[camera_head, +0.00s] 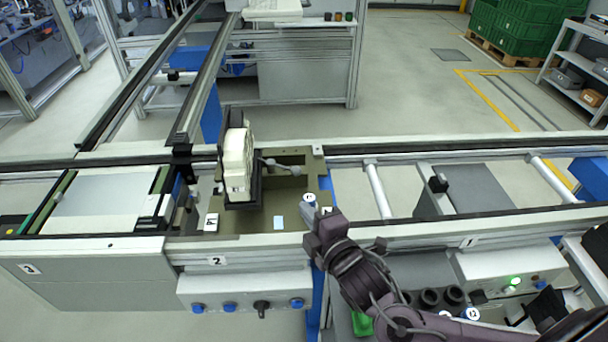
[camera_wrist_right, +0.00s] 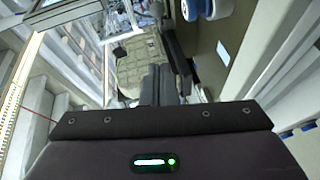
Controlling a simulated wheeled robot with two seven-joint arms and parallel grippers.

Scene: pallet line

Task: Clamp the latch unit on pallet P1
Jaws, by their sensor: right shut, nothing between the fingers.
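The latch unit (camera_head: 237,160) is a cream-coloured block standing upright in a black holder (camera_head: 243,205) on the olive pallet (camera_head: 290,215). A grey lever-like part (camera_head: 285,168) lies on the pallet to its right; I cannot tell whether it is pressed against the unit. My right gripper (camera_head: 318,218) is over the pallet's front right corner, apart from the unit. In the right wrist view its dark fingers (camera_wrist_right: 158,85) are together and empty, with the cream unit (camera_wrist_right: 142,65) beyond them. My left gripper is out of view.
Conveyor rails (camera_head: 450,145) run left and right of the pallet. A box with blue buttons (camera_head: 245,290) hangs on the front. A black block (camera_head: 438,184) sits on the right conveyor section.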

